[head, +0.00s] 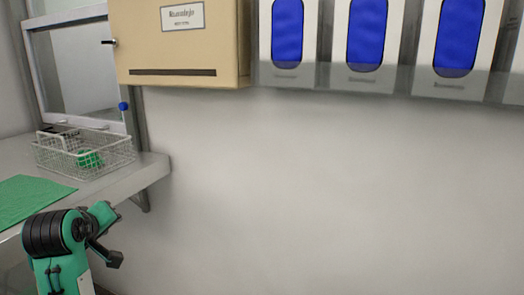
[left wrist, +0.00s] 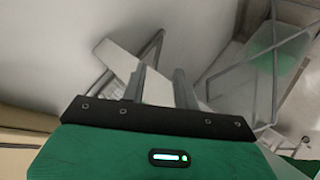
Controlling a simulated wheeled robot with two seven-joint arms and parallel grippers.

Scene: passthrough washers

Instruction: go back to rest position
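My left arm (head: 62,240), green and black, shows at the lower left of the head view, in front of the counter. My right arm and gripper are in neither view.
The counter (head: 145,174) at the left holds a wire basket (head: 112,162) with a green item (head: 90,159) inside, and a green mat (head: 30,200). A passthrough window (head: 80,70) stands behind. A beige box (head: 180,45) and blue-windowed dispensers (head: 366,83) hang on the wall. Below them the wall is clear.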

